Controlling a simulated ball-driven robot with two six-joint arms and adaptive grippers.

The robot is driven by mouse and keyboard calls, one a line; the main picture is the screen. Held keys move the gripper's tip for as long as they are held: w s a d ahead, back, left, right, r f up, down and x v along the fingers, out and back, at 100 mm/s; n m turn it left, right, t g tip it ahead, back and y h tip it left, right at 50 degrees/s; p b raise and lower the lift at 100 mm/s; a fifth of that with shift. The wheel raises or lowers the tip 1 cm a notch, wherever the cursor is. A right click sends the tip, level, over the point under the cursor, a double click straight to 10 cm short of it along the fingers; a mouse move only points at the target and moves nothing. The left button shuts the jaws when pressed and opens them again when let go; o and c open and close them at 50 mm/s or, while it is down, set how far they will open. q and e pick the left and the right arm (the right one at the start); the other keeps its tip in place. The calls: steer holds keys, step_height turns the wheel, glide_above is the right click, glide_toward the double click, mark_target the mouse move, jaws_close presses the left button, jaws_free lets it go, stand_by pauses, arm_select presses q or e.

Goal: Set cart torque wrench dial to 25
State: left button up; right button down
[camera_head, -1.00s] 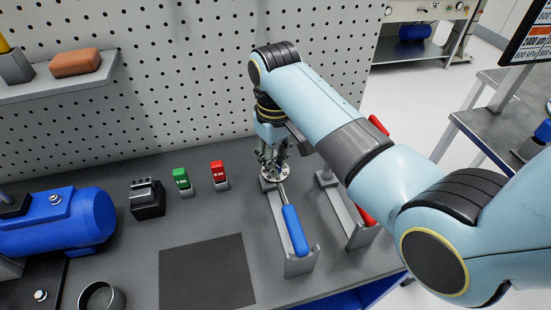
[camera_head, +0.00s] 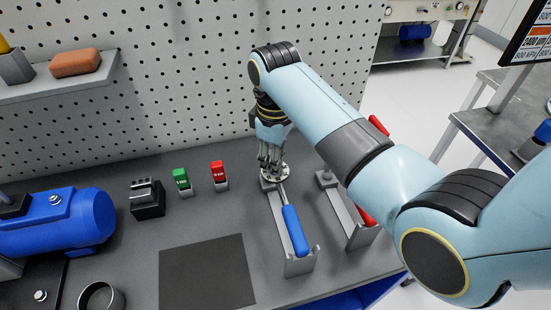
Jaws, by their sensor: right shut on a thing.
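A torque wrench with a blue handle (camera_head: 294,231) lies on a grey stand on the bench. Its round pale dial (camera_head: 275,174) sits at the far end of the stand, and its reading is too small to make out. My right gripper (camera_head: 272,166) points down from above and is shut on the dial. Its fingers hide part of the dial. My left gripper is not in view.
A second wrench with a red handle (camera_head: 366,216) rests on a stand to the right, partly behind my right arm. A green block (camera_head: 181,178) and a red block (camera_head: 219,173) stand left of the dial. A dark mat (camera_head: 206,272) lies in front. A blue motor (camera_head: 62,221) is at left.

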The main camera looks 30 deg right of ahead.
steer(key=c, duration=1.4)
jaws_free()
steer(key=shift+r, duration=0.1)
step_height(320, 180, up, 7)
steer(key=shift+r, duration=0.15)
